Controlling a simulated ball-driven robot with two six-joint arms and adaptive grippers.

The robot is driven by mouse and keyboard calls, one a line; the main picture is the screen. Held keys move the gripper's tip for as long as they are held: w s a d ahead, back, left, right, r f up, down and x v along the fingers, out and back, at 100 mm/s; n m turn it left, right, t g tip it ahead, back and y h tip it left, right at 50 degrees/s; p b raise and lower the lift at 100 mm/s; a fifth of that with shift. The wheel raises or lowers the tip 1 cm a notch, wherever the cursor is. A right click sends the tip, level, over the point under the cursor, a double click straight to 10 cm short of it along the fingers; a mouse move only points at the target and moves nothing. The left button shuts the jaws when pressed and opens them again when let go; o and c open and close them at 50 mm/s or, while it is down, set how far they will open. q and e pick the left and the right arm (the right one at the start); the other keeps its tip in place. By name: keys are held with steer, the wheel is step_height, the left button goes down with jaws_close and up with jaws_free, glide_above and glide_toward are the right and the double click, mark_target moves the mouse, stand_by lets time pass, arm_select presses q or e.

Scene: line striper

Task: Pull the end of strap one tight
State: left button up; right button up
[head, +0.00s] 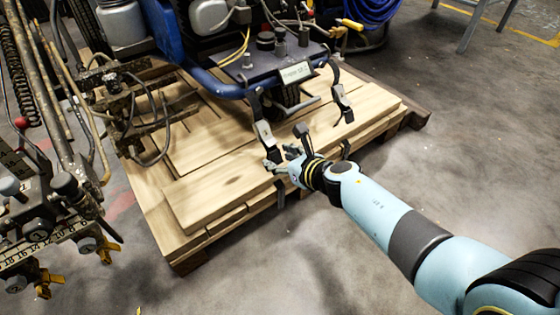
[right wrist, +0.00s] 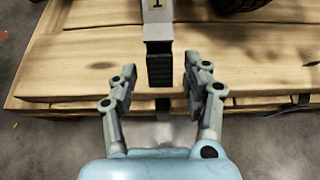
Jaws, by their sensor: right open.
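Strap one hangs at the pallet's front edge, and its grey-white buckle (head: 264,134) carries a "1" mark in the right wrist view (right wrist: 157,28). Its dark webbing end (right wrist: 160,68) hangs below the buckle. My right gripper (head: 279,158) is open at the strap's lower part. In the right wrist view my right gripper (right wrist: 160,88) has one finger on each side of the webbing, with gaps on both sides. Another dark strap piece (right wrist: 163,104) shows lower down at the boards' edge. My left gripper is not in view.
A second strap (head: 343,98) hangs to the right on the same wooden pallet (head: 215,203). The blue-framed line striper (head: 212,84) stands on the pallet. Hoses and a machine with a number scale (head: 40,235) crowd the left.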

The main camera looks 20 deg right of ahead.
steer(key=shift+w, duration=0.15)
steer(key=shift+c, duration=0.3)
stand_by(0.3)
jaws_close()
